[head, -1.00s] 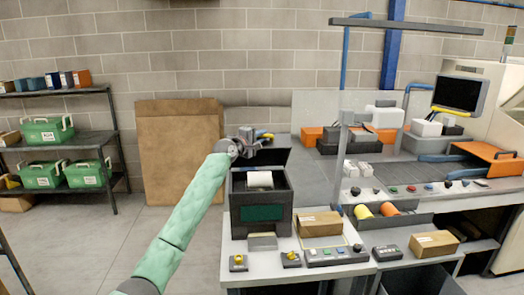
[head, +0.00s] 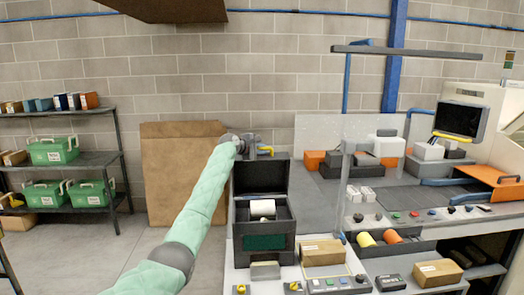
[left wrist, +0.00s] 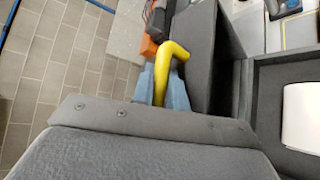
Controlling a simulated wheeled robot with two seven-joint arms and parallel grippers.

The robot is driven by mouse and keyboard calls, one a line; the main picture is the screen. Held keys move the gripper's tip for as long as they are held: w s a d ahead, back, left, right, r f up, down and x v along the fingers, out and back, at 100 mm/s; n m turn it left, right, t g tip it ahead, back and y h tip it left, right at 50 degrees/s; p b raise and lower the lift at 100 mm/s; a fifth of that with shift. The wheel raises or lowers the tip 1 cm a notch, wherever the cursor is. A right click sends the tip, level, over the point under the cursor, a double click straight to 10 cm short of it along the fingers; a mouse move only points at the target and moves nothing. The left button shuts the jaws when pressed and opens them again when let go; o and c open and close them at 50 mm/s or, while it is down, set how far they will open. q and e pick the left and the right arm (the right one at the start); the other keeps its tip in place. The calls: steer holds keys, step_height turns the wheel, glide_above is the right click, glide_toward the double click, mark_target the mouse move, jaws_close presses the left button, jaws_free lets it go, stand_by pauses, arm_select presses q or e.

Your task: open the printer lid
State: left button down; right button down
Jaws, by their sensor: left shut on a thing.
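The printer (head: 264,238) is a dark box on the white bench, with a dark green front panel and a white paper roll (head: 262,208) showing inside. Its dark lid (head: 260,178) stands raised at the back, close to upright, and the inside of the printer is uncovered. My left gripper (head: 258,150) is at the lid's top edge, shut on the yellow handle (head: 266,150). In the left wrist view the yellow handle (left wrist: 172,62) sits between the blue-grey fingers, with the dark lid beside it. The paper roll (left wrist: 302,117) shows at the right edge there. My right gripper is out of view.
A cardboard box (head: 323,252) and a button panel (head: 338,284) are right of the printer. Orange and yellow rolls (head: 378,238) lie farther right. A thin grey post (head: 344,180) rises close by. A brown board (head: 180,175) leans on the wall behind my left arm.

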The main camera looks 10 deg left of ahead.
arm_select(q)
steer(key=shift+w, duration=0.25)
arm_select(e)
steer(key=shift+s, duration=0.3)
arm_select(q)
steer(key=c, duration=1.7)
jaws_free()
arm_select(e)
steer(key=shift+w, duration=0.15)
